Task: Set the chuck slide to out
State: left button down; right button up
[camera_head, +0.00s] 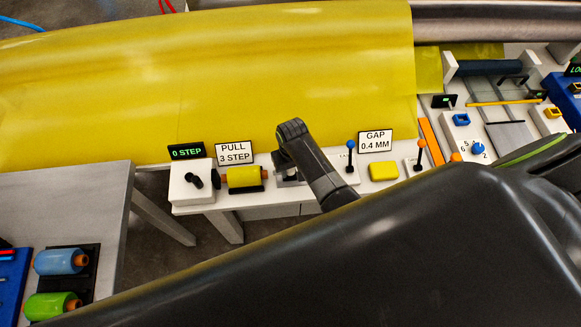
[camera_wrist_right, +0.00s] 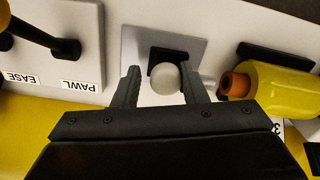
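A round pale grey knob (camera_wrist_right: 165,78) stands in front of a grey plate with a dark slot (camera_wrist_right: 185,45) in the right wrist view. I take it to be the chuck slide's knob; no label for it is readable. My right gripper (camera_wrist_right: 158,72) is open, with one finger on each side of the knob. The right finger is closer to it; contact cannot be told. In the head view the right hand (camera_head: 292,137) reaches over the white bench right of the yellow roll (camera_head: 243,178), and its fingertips are hidden. My left gripper is not in view.
A lever panel marked PAWL and EASE (camera_wrist_right: 72,60) is at left in the right wrist view; the yellow roll's orange end (camera_wrist_right: 235,84) is close at right. A yellow sheet (camera_head: 220,80) covers the back. A blue-knobbed lever (camera_head: 350,146) and yellow block (camera_head: 383,170) stand right of the hand.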

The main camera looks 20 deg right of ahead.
aim_at(293, 169)
jog(key=shift+r, duration=0.65)
notch_tip(293, 169, up, 16)
jog(key=shift+p, duration=0.3)
